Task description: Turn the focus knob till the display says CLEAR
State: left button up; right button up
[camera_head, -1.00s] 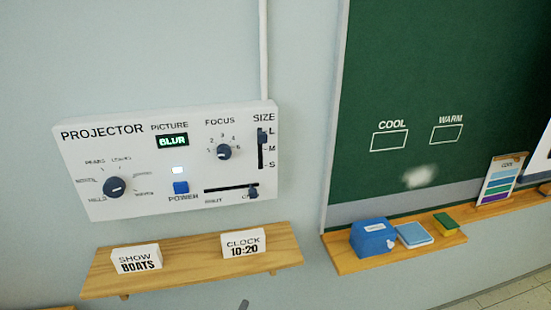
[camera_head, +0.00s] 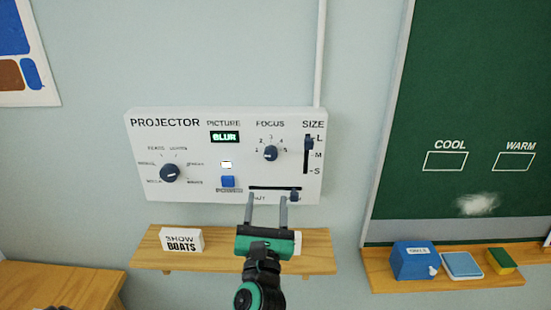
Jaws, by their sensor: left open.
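The projector panel (camera_head: 140,128) is a white box on the wall. Its focus knob (camera_head: 270,153) is a small dark dial with a pale pointer mark, below the FOCUS label and inside a numbered scale. The picture display (camera_head: 225,137) reads BLUR in green letters. My left gripper (camera_head: 267,200) is open and empty, its two fingers pointing up in front of the panel's lower edge, below the focus knob and apart from it in the picture. It hides part of the lower slider and the clock card. My right gripper is not in view.
The panel also has a picture dial (camera_head: 170,173), a blue power button (camera_head: 228,182), a size slider (camera_head: 308,143) and a bottom slider knob (camera_head: 294,196). A wooden shelf (camera_head: 150,257) below holds a BOATS card (camera_head: 182,240). A chalkboard (camera_head: 470,100) stands right.

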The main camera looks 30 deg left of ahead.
aim_at(271, 157)
pick_arm(q)
jog(key=p+x, duration=0.5)
jog(key=x, duration=0.6)
jog(key=shift+w+r, duration=0.1)
jog(key=shift+r, duration=0.1)
jog(key=shift+w+a, duration=0.25)
jog(key=shift+w, duration=0.2)
jog(key=c, duration=1)
jog(key=shift+r, duration=0.1)
